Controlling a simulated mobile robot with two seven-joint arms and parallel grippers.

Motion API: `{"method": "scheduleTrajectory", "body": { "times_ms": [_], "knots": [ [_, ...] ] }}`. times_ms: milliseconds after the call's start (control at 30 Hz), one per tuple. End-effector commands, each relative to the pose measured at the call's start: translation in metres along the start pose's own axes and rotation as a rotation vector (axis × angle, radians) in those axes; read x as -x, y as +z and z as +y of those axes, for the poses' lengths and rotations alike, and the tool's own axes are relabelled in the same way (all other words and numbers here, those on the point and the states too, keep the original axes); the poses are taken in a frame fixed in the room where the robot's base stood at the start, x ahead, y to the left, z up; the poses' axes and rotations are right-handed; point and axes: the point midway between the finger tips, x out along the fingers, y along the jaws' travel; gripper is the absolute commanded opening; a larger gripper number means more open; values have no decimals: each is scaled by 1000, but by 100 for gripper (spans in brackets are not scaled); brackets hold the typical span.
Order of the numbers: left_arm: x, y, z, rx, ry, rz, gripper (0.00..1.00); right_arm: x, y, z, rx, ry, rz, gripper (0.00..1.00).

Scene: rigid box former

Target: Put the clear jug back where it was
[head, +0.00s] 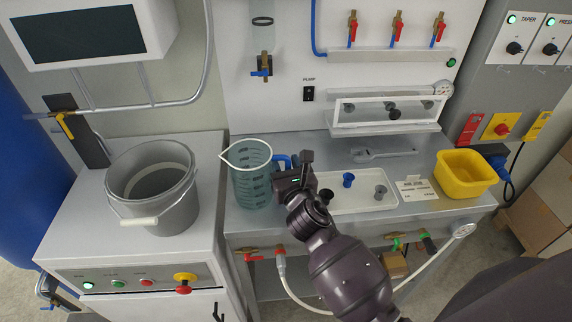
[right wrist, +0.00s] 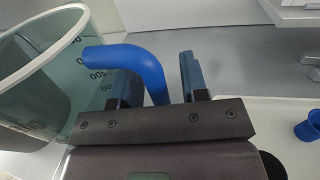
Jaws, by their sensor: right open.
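The clear jug (head: 250,182) stands upright at the left end of the grey bench, a tinted see-through vessel with dark graduation marks and a pale rim. Its blue handle (head: 283,160) points right, toward my right gripper (head: 292,165). In the right wrist view the jug (right wrist: 40,75) fills the left side. There the blue handle (right wrist: 130,58) passes between the two open fingers of my right gripper (right wrist: 157,80), nearer the left finger. Whether the finger touches it I cannot tell. The lower handle is hidden behind the gripper body. My left gripper is not in view.
A white tray (head: 340,205) with small blue and grey cups lies just right of the jug. A yellow tub (head: 465,174) stands at the bench's right end. A grey bucket (head: 153,185) stands on the left cabinet. A scoop (head: 382,154) lies at the back.

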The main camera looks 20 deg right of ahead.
Motion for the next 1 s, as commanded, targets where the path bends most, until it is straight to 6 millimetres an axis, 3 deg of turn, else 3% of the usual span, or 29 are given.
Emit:
{"method": "scheduleTrajectory", "body": {
  "times_ms": [167,700,1000],
  "knots": [
    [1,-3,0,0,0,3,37,10,2,0,1,0,1,40],
    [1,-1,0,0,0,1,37,98,2,0,0,-1,2,40],
    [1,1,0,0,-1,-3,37,119,3,0,0,-1,0,40]
  ]
}}
